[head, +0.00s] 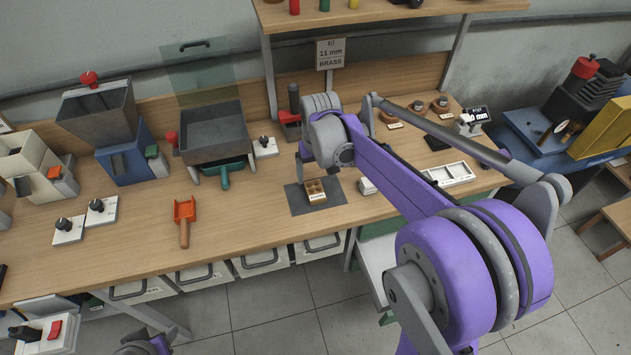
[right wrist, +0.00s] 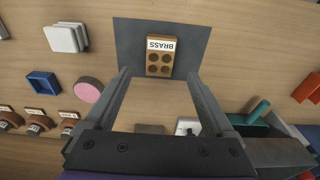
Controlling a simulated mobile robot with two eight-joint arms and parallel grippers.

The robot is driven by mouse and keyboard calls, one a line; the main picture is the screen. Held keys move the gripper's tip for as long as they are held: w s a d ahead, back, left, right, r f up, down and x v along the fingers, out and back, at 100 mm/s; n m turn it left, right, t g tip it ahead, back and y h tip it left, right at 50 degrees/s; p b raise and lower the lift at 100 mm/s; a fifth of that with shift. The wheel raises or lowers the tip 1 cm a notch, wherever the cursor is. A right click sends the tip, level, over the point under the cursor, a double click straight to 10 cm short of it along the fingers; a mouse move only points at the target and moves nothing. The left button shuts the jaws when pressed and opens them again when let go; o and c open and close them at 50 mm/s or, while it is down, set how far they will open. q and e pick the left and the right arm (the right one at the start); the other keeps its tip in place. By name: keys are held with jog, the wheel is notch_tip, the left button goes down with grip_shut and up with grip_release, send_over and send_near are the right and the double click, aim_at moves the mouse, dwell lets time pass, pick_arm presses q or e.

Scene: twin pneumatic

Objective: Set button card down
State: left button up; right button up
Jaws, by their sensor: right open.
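The button card (head: 316,191), a small brown block with round holes and a white BRASS label, lies on a dark grey mat (head: 298,207) near the front of the bench. In the right wrist view the card (right wrist: 159,64) lies flat on the mat (right wrist: 125,35), just beyond and between the fingertips. My right gripper (right wrist: 158,76) is open and empty, with bare space between its fingers and the card. In the head view my right wrist hides part of the gripper. My left gripper is not in view.
An orange scoop (head: 184,218) lies left of the mat. A grey hopper tray (head: 212,134) and a white knob block (head: 265,147) stand behind it. A white divided tray (head: 449,174) is to the right. A sign (head: 330,53) reads 11 mm BRASS. Bare bench lies between scoop and mat.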

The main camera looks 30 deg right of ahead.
notch_tip(320, 180, up, 5)
jog(key=s+a+f+n+t, duration=0.1)
jog(key=s+a+f, duration=0.1)
jog(key=s, duration=0.4)
jog(key=s+a+f+n+t, duration=0.1)
jog(key=s+a+f, duration=0.1)
jog(key=s+a, duration=0.2)
jog(key=s+a+f+t, duration=0.2)
jog(key=s+a, duration=0.2)
jog(key=s, duration=0.5)
jog(key=shift+s+f+n, duration=0.2)
jog(key=shift+f+n, duration=0.05)
jog(key=shift+n, duration=0.15)
